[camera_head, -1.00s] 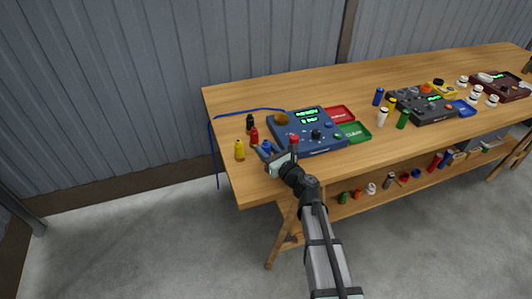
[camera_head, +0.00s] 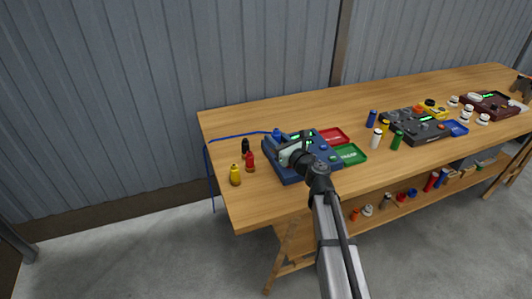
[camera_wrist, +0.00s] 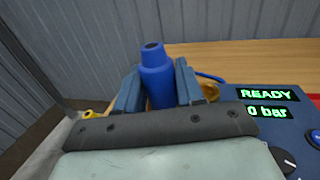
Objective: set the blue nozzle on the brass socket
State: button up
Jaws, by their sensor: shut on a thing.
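My gripper (camera_wrist: 158,86) is shut on the blue nozzle (camera_wrist: 157,75), which stands upright between the two fingers with its narrow tip up. In the head view the blue nozzle (camera_head: 276,132) shows at the far left corner of the blue console (camera_head: 284,174), with my gripper (camera_head: 280,143) covering part of that corner. The brass socket (camera_wrist: 209,90) shows in the wrist view just right of the right finger, partly hidden by it. The nozzle is beside or behind the socket in that view, not visibly seated. The gap in height cannot be told.
The console display (camera_wrist: 265,103) reads READY and 0 bar. Black (camera_head: 245,146), red (camera_head: 250,161) and yellow (camera_head: 235,175) nozzles stand left of the console. A blue hose (camera_head: 238,136) runs behind. Red (camera_head: 333,137) and green (camera_head: 351,154) trays sit at its right.

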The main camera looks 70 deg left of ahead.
jog(key=w+a, duration=0.5)
jog(key=a, duration=0.5)
jog(key=shift+g, duration=0.4)
jog(key=shift+s+a+f, duration=0.1)
jog(key=shift+a+f, duration=0.1)
jog(key=shift+f, duration=1.2)
jog(key=shift+a+f, duration=0.2)
jog(key=shift+f, duration=1.2)
jog(key=shift+f, duration=0.65)
jog(key=o, duration=0.9)
jog(key=shift+c, duration=0.2)
jog(key=shift+d, duration=0.1)
jog(key=shift+v, duration=5.4)
jog(key=shift+r, duration=0.15)
